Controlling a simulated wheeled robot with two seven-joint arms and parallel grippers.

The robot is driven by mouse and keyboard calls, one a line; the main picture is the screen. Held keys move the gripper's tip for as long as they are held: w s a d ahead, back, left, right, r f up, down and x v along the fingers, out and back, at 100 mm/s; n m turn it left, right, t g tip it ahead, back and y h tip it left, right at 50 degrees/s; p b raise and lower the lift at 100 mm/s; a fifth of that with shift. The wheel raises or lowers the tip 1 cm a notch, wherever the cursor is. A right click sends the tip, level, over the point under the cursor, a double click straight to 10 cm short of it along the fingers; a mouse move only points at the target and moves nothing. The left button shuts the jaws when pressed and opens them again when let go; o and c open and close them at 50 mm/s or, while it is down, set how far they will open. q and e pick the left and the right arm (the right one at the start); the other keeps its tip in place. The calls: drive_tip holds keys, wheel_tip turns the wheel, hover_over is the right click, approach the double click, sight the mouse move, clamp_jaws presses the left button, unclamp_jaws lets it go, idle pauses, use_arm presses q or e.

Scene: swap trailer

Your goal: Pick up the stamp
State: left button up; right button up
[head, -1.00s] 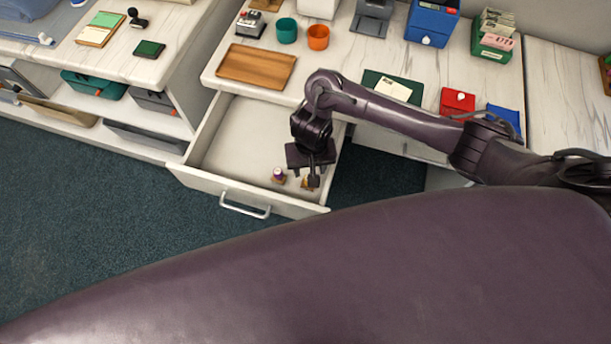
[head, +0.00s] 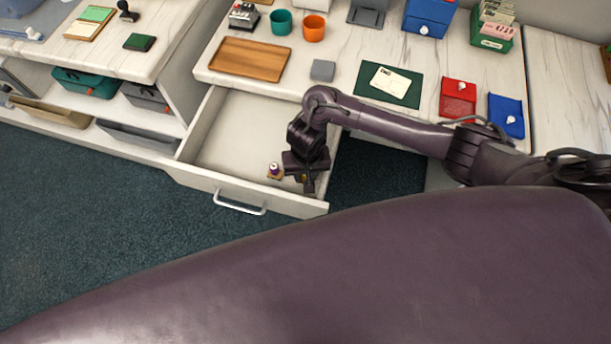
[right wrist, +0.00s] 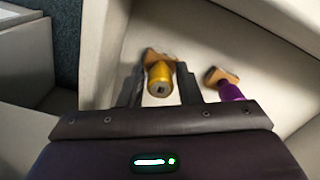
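Two stamps stand in the open drawer (head: 228,140) near its front. One has a yellow handle (right wrist: 159,80) on a wooden base. The other has a purple handle (head: 275,170) and also shows in the right wrist view (right wrist: 229,90). My right gripper (head: 308,185) is down in the drawer over the yellow stamp, mostly hiding it in the head view. In the right wrist view my right gripper (right wrist: 160,88) is open, its fingers on either side of the yellow handle with gaps visible. The purple stamp is outside the fingers. My left gripper is out of view.
The drawer's front panel and side wall are close to my right gripper. On the desk above are a wooden tray (head: 249,60), a grey block (head: 322,70) and a green mat (head: 371,84). Another dark stamp (head: 127,12) stands on the left counter.

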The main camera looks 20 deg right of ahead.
clamp_jaws()
drive_tip(key=shift+r, duration=0.1)
wheel_tip(320, 180, up, 7)
drive_tip(key=p, duration=0.3)
wheel_tip(320, 180, up, 13)
drive_tip(key=p, duration=0.9)
drive_tip(key=shift+p, duration=0.4)
